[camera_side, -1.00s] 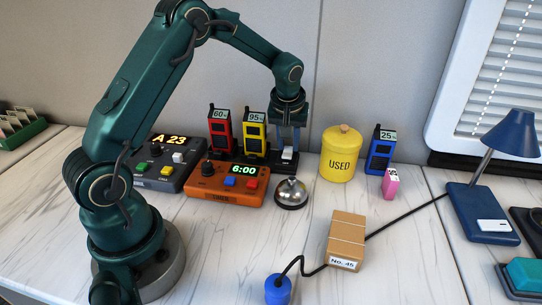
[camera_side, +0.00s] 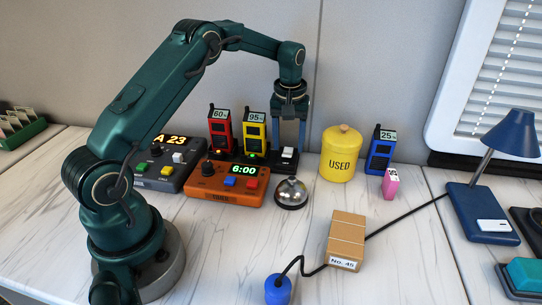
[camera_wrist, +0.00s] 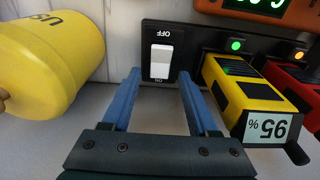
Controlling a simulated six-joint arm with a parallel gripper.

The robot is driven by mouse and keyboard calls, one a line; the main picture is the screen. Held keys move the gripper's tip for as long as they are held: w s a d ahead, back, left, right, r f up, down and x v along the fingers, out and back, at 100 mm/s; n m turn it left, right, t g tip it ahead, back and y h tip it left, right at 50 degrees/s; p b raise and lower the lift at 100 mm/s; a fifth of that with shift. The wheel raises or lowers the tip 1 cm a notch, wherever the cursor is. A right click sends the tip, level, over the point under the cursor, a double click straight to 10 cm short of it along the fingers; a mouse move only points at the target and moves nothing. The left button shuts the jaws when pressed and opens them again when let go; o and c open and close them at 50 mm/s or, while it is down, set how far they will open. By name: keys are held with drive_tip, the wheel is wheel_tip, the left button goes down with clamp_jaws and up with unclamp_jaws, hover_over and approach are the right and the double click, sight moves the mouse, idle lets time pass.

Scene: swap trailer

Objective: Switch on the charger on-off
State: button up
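The charger (camera_wrist: 210,41) is a black base holding a red radio (camera_side: 220,132) marked 60% and a yellow radio (camera_side: 254,130) marked 95%. The yellow one also shows in the wrist view (camera_wrist: 245,88). Its white rocker switch (camera_wrist: 160,62) sits between the labels OFF and ON; the side view shows the switch (camera_side: 288,153) at the base's right end. A green light (camera_wrist: 236,45) glows by the yellow radio and an orange light (camera_wrist: 299,54) by the red one. My gripper (camera_side: 290,145) is open and empty behind and above the switch, its blue fingers (camera_wrist: 160,75) apart.
An orange timer (camera_side: 228,186) reading 6:00 and a silver bell (camera_side: 291,193) stand in front. A yellow USED canister (camera_side: 340,156) is to the right, with a blue radio (camera_side: 380,150) marked 25% beyond it. A grey A 23 panel (camera_side: 164,164) is left.

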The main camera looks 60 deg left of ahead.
sight(289, 150)
drive_tip(key=shift+s+d+r, duration=0.1)
drive_tip(key=shift+r, duration=1.2)
drive_tip(key=shift+s+d+r, duration=0.1)
drive_tip(key=shift+r, duration=1.15)
drive_tip(key=shift+d, duration=0.1)
